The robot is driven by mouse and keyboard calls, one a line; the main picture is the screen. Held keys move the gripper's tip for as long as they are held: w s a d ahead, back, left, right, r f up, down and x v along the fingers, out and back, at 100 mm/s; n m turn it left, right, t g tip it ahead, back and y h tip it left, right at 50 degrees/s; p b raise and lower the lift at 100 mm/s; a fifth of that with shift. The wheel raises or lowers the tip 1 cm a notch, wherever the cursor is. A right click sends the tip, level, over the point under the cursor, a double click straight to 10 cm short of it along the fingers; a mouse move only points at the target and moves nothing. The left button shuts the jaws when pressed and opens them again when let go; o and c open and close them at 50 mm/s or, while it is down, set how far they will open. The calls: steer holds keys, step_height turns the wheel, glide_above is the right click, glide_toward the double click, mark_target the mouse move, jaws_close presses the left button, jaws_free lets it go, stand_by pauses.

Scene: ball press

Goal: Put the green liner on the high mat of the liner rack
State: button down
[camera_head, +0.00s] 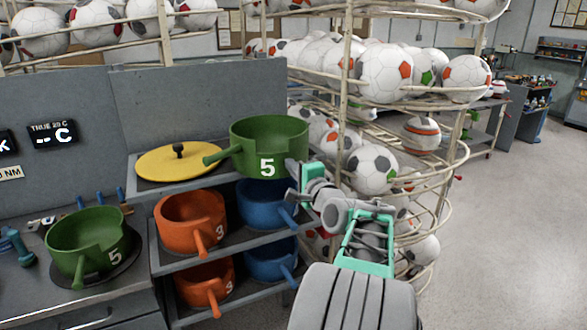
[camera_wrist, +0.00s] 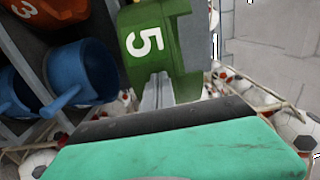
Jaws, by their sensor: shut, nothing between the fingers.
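A green liner marked 5 (camera_head: 265,135) sits upright at the right of the top level of the grey liner rack (camera_head: 150,213), its handle pointing left. Any mat under it is hidden. In the wrist view this liner (camera_wrist: 165,60) shows close in front of the fingers. My gripper (camera_head: 298,178) is shut and empty at the liner's lower right side. In the wrist view the closed fingertips (camera_wrist: 157,90) overlap the liner's wall; I cannot tell if they touch. A second green liner marked 5 (camera_head: 88,240) stands on a dark round mat on the left bench.
A yellow lid (camera_head: 180,160) lies left on the top level. Orange pans (camera_head: 190,222) and blue pans (camera_head: 262,207) fill the lower levels. A wire rack of footballs (camera_head: 372,168) stands close behind my arm. The floor at right (camera_head: 510,220) is clear.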

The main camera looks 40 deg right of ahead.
steer(key=x, duration=1)
steer(key=shift+f, duration=0.1)
steer(key=b+v, duration=0.2)
steer(key=v, duration=0.1)
steer(key=shift+w+a+f, duration=0.15)
steer(key=shift+a+f, duration=0.05)
steer(key=shift+a, duration=0.05)
steer(key=b+v, duration=0.3)
steer(key=v, duration=0.8)
steer(key=shift+d+r, duration=0.15)
steer(key=shift+r, duration=0.15)
